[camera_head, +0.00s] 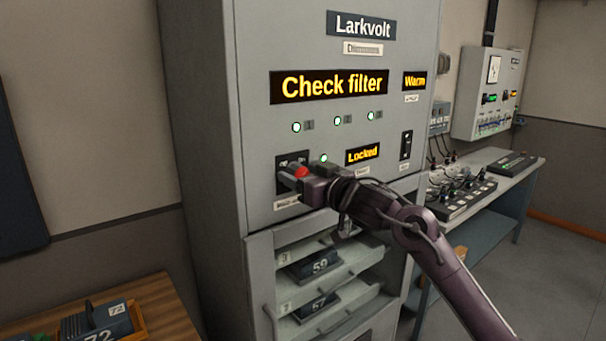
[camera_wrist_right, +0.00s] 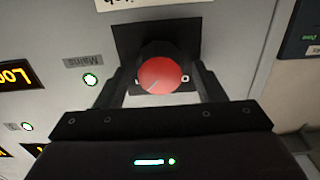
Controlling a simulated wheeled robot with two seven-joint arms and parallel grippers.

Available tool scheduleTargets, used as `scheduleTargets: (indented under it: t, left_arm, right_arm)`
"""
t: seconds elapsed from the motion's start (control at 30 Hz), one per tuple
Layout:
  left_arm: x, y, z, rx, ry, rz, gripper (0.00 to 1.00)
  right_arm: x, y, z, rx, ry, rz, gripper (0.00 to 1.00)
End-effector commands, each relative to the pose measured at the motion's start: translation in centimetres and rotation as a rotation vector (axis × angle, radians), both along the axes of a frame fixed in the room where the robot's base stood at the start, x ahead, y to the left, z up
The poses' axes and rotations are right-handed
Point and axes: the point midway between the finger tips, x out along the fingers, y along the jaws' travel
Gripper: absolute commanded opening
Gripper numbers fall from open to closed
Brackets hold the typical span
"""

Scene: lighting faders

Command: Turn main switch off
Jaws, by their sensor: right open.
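The main switch is a rotary switch with a round red knob (camera_wrist_right: 163,76) on a black plate (camera_wrist_right: 125,42), set in the grey cabinet's front. In the head view the red knob (camera_head: 300,172) shows at the tip of my right gripper (camera_head: 298,176). In the wrist view my right gripper (camera_wrist_right: 160,90) is open, with one finger on each side of the knob. I cannot tell whether the fingers touch it. The white mark on the knob runs diagonally; the plate's lettering is mostly hidden. My left gripper is not in view.
The cabinet (camera_head: 200,100) shows lit signs "Check filter" (camera_head: 329,85), "Warm" and "Locked" (camera_head: 362,154), and a green-white lamp marked Mains (camera_wrist_right: 91,80). Below are shelves with numbered packs (camera_head: 315,265). A wooden table (camera_head: 160,300) stands at lower left, a bench with equipment (camera_head: 470,190) at right.

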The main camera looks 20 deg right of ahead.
Motion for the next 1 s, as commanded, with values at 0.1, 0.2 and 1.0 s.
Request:
scheduleTargets:
  t: [0.1,0.2,1.0]
  left_arm:
    - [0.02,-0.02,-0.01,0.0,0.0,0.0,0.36]
    - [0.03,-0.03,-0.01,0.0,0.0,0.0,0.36]
    - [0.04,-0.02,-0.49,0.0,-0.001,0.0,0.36]
  right_arm:
    - [-0.02,0.0,-0.01,0.0,0.0,0.0,0.55]
    - [-0.02,0.0,-0.01,0.0,0.0,0.0,0.42]
    - [-0.08,0.09,-0.04,-0.23,-0.085,0.0,0.19]
